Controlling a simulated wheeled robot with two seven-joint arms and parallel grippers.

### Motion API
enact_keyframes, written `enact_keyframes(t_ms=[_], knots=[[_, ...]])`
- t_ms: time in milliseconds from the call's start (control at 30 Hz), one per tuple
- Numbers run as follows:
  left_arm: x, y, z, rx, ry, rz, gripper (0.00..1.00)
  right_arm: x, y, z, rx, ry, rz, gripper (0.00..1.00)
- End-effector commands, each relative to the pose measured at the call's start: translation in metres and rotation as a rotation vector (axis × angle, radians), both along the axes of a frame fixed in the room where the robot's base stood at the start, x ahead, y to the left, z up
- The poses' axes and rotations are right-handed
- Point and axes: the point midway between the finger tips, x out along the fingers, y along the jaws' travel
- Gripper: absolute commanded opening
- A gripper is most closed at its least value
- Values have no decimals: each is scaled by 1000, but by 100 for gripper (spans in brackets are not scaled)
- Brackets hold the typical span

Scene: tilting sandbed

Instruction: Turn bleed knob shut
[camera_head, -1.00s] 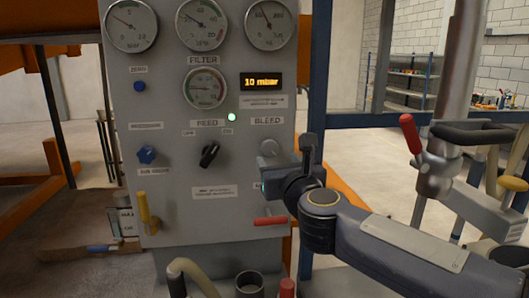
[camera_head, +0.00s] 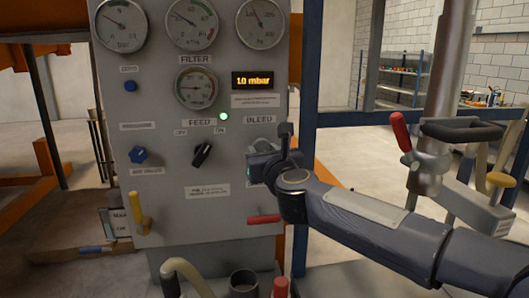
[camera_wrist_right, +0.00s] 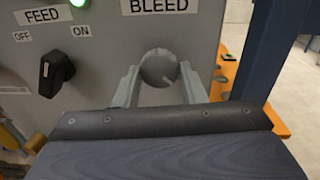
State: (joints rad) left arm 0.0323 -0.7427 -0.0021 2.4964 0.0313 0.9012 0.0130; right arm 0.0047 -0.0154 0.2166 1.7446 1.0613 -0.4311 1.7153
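The bleed knob (camera_wrist_right: 158,68) is a round grey knob with a small slot mark, under the BLEED label (camera_wrist_right: 160,6) on the grey panel. My right gripper (camera_wrist_right: 160,78) is open in the wrist view, one finger on each side of the knob, with a narrow gap showing at both sides. In the head view my right gripper (camera_head: 258,168) is up at the panel below the BLEED label and covers most or all of the knob. My left gripper is not in view.
The black feed switch (camera_head: 202,155) is left of the knob. A green lamp (camera_head: 223,116) is lit and the display (camera_head: 253,80) reads 10 mbar. A red handle (camera_head: 263,219) sticks out below my gripper. A blue post (camera_head: 305,100) stands just right of the panel.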

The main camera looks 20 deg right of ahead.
Motion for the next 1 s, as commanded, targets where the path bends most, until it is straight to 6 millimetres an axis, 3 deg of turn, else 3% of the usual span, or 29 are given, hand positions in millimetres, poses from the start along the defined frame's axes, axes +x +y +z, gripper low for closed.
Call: enact_keyframes(t_ms=[100,467,1000], knots=[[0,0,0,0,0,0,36,0,0,0,0,0,0,15],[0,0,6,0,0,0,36,0,0,1,-65,17,1,15],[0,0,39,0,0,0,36,0,0,5,-502,132,2,15]])
